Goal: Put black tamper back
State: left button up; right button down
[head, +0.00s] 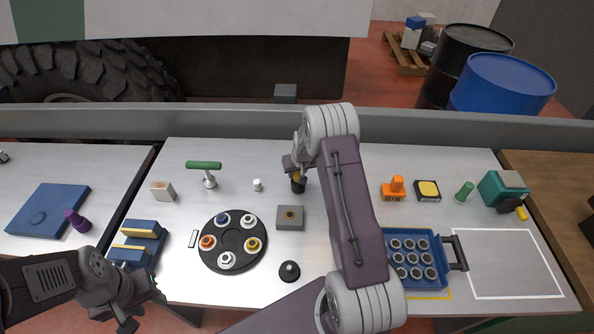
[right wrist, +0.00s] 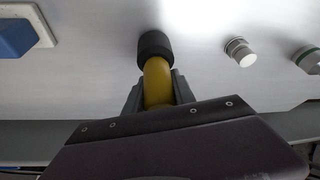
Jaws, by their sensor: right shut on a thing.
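My right gripper (head: 296,170) is shut on a yellow-handled tool with a thick black end (head: 298,186), near the back middle of the table. The right wrist view shows the yellow handle (right wrist: 157,82) between the fingers and the black end (right wrist: 155,46) beyond them. I cannot tell whether the black end touches the table. A black round-based piece with a knob (head: 289,271) stands at the front middle. I cannot tell which of these two is named the black tamper. My left gripper (head: 142,309) is open and empty at the front left.
A grey block with a brassy centre (head: 283,223) lies mid-table. A black round tray (head: 232,245) with several ringed pieces is left of it. A blue crate (head: 440,245) of cylinders stands right of my right arm. A small white cylinder (head: 257,185) stands left of the held tool.

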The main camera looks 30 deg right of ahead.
jog(key=shift+f, duration=0.15)
jog(key=c, duration=1)
grip_release()
jog(key=shift+c, duration=0.2)
jog(key=shift+s+r+b, duration=0.15)
jog(key=shift+r+b, duration=0.15)
jog(key=shift+r, duration=0.15)
jog(key=d+b+v, duration=0.1)
jog(key=b+v, duration=0.1)
jog(key=v, duration=0.6)
jog(key=s+a+n+g, duration=0.1)
jog(key=s+a, duration=0.7)
jog(key=s, duration=0.3)
jog(key=s+a+r+n+g+y, duration=0.1)
jog(key=s+a+g, duration=0.1)
jog(key=s+a, duration=0.6)
jog(key=s, duration=0.4)
jog(key=shift+s+n, duration=0.2)
jog(key=shift+n, duration=0.1)
